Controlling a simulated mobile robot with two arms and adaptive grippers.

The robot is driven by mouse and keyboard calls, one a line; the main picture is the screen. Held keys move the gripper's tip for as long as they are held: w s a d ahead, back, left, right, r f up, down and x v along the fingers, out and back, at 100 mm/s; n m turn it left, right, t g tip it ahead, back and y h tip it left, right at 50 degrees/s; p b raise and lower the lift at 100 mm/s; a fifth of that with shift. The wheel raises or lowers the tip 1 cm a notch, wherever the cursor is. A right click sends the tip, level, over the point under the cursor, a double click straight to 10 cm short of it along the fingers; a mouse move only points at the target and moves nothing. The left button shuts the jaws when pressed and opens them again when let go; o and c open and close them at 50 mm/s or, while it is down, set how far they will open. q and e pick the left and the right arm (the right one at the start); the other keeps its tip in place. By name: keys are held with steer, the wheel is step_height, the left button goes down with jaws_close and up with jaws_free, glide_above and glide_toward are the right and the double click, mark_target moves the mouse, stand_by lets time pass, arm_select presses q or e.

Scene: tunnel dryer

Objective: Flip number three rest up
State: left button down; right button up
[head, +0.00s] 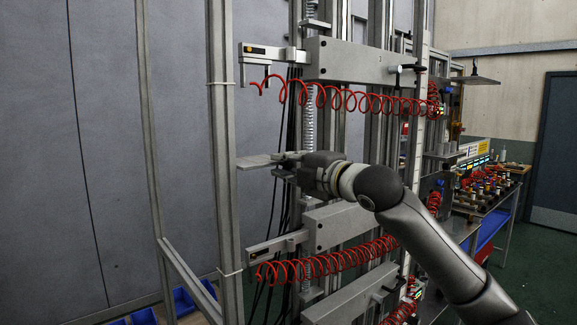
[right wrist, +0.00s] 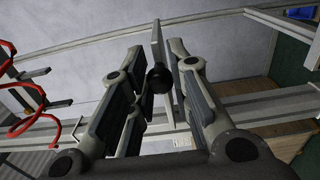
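A flat light-grey rest plate (head: 256,161) sticks out to the left, roughly level, at mid height on the column in the head view. In the right wrist view a thin plate (right wrist: 161,50) shows nearly edge-on, with a round black knob (right wrist: 158,79) beside it. My right gripper (head: 290,163) is at the inner end of the rest and hides its mount. In the right wrist view the right gripper (right wrist: 160,85) has its fingers apart on either side of the plate and knob, with a gap on the left; contact on the right cannot be told. My left gripper is out of view.
An upper carriage (head: 355,62) with a clamp arm and red coiled hose (head: 345,99) is above my right gripper. A lower carriage (head: 342,226) and hose (head: 330,263) are below. A frame post (head: 222,150) stands to the left. A bench (head: 490,200) is at right.

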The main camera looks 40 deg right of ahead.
steer(key=o, duration=0.4)
steer(key=shift+a, duration=0.15)
steer(key=shift+c, duration=0.2)
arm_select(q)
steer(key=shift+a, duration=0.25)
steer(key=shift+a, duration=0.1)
arm_select(e)
steer(key=shift+s, duration=0.1)
